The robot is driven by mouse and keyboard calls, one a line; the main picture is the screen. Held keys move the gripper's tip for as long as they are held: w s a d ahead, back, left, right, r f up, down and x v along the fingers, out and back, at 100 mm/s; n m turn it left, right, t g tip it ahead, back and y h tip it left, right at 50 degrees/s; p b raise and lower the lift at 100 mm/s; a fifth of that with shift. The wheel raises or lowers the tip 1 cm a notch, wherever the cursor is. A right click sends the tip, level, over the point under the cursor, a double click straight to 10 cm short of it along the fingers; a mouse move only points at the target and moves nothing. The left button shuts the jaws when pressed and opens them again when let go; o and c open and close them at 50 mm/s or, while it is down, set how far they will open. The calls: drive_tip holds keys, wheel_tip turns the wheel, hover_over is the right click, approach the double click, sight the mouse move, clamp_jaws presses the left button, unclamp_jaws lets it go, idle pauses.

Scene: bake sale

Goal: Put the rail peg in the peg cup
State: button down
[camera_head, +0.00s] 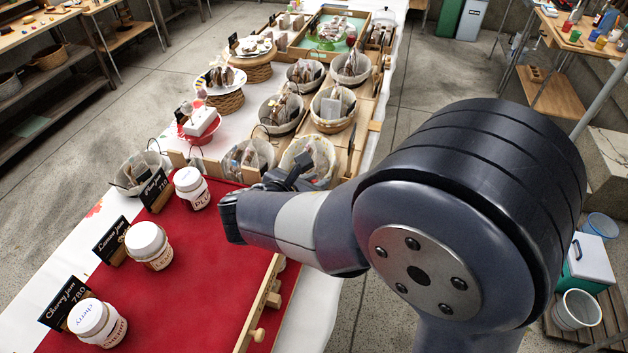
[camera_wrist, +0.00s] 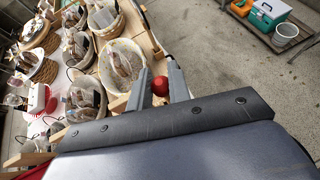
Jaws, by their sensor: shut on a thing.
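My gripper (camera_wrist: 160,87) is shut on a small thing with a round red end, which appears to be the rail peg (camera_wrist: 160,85). The red end sits between the two grey fingers in the wrist view; the rest of it is hidden. In the head view my gripper (camera_head: 285,178) is above the table's right side, near the lined baskets, and the held thing cannot be made out. A wooden rail (camera_head: 266,301) with pale wooden pegs runs along the red cloth's right edge. I cannot make out a peg cup in either view.
Jam jars (camera_head: 148,244) with black price signs stand on the red cloth (camera_head: 190,290). Lined baskets (camera_head: 333,107) of wrapped goods fill wooden trays beyond my gripper. A cake stand (camera_head: 220,80) stands left of them.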

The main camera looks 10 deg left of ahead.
drive_tip(key=shift+f+b, duration=0.85)
drive_tip(key=shift+f, duration=0.35)
drive_tip(key=c, duration=1.2)
unclamp_jaws()
drive_tip(key=shift+c, duration=0.2)
drive_tip(key=shift+r, duration=0.15)
